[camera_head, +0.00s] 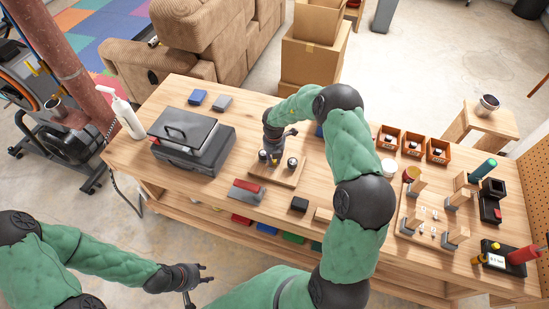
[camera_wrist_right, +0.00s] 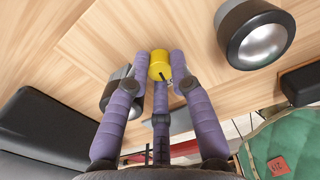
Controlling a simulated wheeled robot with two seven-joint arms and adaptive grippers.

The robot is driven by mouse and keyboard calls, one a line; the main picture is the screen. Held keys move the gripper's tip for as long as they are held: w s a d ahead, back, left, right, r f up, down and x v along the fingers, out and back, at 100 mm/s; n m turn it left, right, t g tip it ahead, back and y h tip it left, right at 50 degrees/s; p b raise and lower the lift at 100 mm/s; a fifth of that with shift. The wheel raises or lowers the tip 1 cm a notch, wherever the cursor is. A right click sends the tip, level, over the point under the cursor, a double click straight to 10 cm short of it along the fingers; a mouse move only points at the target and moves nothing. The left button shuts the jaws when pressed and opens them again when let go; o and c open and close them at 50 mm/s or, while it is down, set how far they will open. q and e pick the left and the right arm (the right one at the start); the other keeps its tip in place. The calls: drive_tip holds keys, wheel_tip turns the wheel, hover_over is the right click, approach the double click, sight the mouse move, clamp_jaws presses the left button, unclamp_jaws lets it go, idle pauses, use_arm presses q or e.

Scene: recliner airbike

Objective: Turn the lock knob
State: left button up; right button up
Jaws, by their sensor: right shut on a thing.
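The lock knob (camera_wrist_right: 159,65) is a small yellow cylinder with a dark slot-like mark, seen in the right wrist view. My right gripper (camera_wrist_right: 161,76) is shut on it, with purple fingers on both sides and one below. In the head view my right gripper (camera_head: 273,148) is over a small wooden board (camera_head: 283,179) on the workbench, and the lock knob is hidden there by the gripper. My left gripper (camera_head: 196,281) is open and empty, in front of the bench and away from the board.
A dark round knob with a silver face (camera_wrist_right: 256,38) is beside the right gripper. A black case (camera_head: 185,140) stands left on the workbench (camera_head: 160,189). Orange bins (camera_head: 412,145) and a board with wooden blocks (camera_head: 421,235) are to the right.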

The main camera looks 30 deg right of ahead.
drive_tip(key=shift+m, duration=0.6)
drive_tip(key=shift+r+m+p, duration=0.1)
drive_tip(key=shift+m+p, duration=0.6)
drive_tip(key=shift+m, duration=0.9)
drive_tip(key=o, duration=0.6)
